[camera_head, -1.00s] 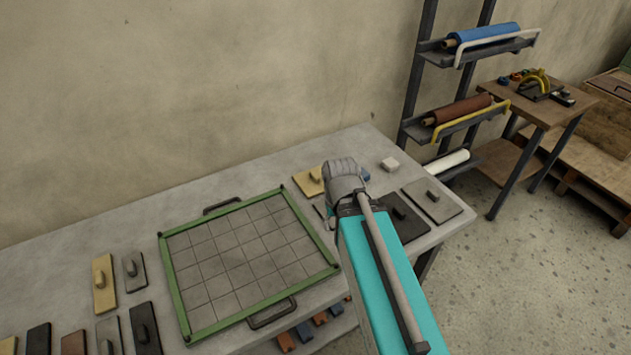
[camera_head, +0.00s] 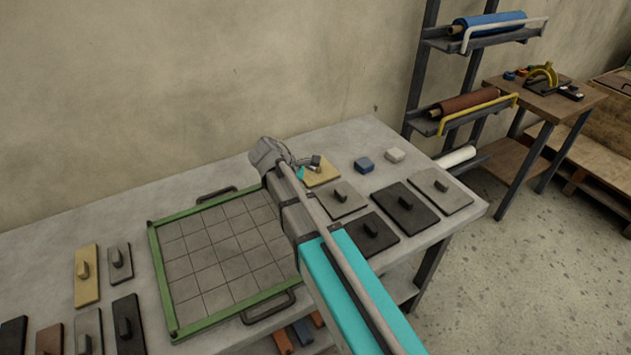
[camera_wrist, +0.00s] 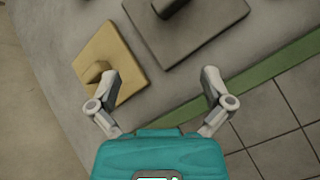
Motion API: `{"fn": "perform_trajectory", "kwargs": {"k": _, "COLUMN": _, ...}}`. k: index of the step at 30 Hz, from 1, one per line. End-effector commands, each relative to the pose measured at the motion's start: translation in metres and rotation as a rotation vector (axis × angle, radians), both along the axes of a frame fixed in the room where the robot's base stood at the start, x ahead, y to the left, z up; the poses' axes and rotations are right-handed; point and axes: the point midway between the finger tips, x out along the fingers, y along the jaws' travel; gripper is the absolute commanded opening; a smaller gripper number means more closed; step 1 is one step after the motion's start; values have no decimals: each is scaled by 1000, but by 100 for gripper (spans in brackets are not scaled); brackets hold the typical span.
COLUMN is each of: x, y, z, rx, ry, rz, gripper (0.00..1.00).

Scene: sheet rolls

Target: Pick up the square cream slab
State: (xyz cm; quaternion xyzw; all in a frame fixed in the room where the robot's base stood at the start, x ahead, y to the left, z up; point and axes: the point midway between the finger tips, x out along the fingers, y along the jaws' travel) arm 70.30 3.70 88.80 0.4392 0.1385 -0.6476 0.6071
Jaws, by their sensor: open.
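The square cream slab (camera_head: 325,174) lies on the grey table beyond the green-framed grid, partly hidden by my arm in the head view. In the wrist view the slab (camera_wrist: 124,52) is at upper left, with a raised knob on top. My gripper (camera_wrist: 160,78) is open and empty. Its left finger overlaps the slab's lower edge in the picture, close to the knob; the slab is not between the fingers. In the head view my gripper (camera_head: 301,172) is beside the slab's left side, mostly hidden by my wrist.
A grey slab (camera_head: 346,205) lies near the cream one, with dark slabs (camera_head: 410,211) and another grey slab (camera_head: 448,194) to the right. Small blue (camera_head: 364,166) and white (camera_head: 395,155) blocks sit behind. The green-framed grid (camera_head: 160,270) is left. A long cream slab (camera_head: 86,286) lies far left.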

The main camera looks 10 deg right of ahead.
Motion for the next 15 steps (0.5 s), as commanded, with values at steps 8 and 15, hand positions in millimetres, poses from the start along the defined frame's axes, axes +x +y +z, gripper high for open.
{"fn": "perform_trajectory", "kwargs": {"k": 8, "x": 68, "y": 59, "z": -2, "rx": -355, "ry": 219, "rz": 331, "gripper": 100}}
{"fn": "perform_trajectory", "kwargs": {"k": 15, "x": 87, "y": 85, "z": 8, "rx": -510, "ry": 325, "rz": 438, "gripper": 100}}
